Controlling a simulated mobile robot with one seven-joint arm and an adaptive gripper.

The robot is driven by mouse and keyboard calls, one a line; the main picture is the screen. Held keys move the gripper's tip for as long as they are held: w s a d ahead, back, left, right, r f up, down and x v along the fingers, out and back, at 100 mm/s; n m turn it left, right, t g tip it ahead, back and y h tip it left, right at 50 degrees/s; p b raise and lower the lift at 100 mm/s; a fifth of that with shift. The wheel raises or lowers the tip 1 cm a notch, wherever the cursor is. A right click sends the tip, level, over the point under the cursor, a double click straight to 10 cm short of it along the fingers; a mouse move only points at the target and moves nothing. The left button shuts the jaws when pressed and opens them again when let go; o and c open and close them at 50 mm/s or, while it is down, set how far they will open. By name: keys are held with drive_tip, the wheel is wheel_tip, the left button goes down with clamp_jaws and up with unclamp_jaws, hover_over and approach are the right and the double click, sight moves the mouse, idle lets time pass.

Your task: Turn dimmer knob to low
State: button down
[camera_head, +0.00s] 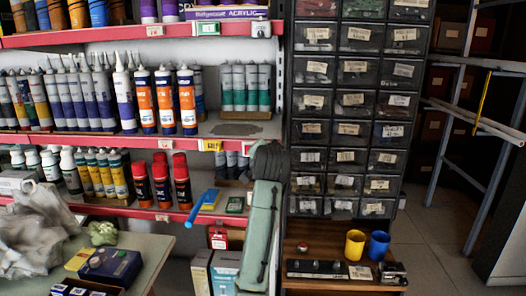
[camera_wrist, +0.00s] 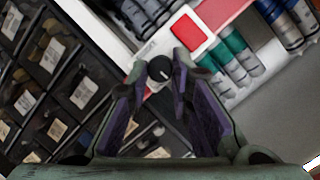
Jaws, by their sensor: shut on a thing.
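The dimmer knob (camera_wrist: 159,70) is small, round and black with a pale mark, and shows at the centre of the wrist view. It sits on a pale strip at the shelf edge, just below a red square in a white frame (camera_wrist: 187,30). My gripper (camera_wrist: 161,80) has its fingertips on either side of the knob, closed on it. The exact direction of the knob's mark is hard to read. In the head view my arm hides the knob and the gripper fingers.
Black drawer cabinets (camera_head: 352,100) stand right of the red-edged shelves (camera_head: 110,143) with several cartridges (camera_head: 164,100). Yellow (camera_head: 355,244) and blue (camera_head: 377,246) cups stand on a low wooden surface. A cluttered table (camera_head: 150,248) is at lower left. Floor (camera_head: 435,235) is clear at right.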

drive_tip(key=shift+a, duration=0.15)
drive_tip(key=c, duration=1.4)
unclamp_jaws()
drive_tip(key=v, duration=1.2)
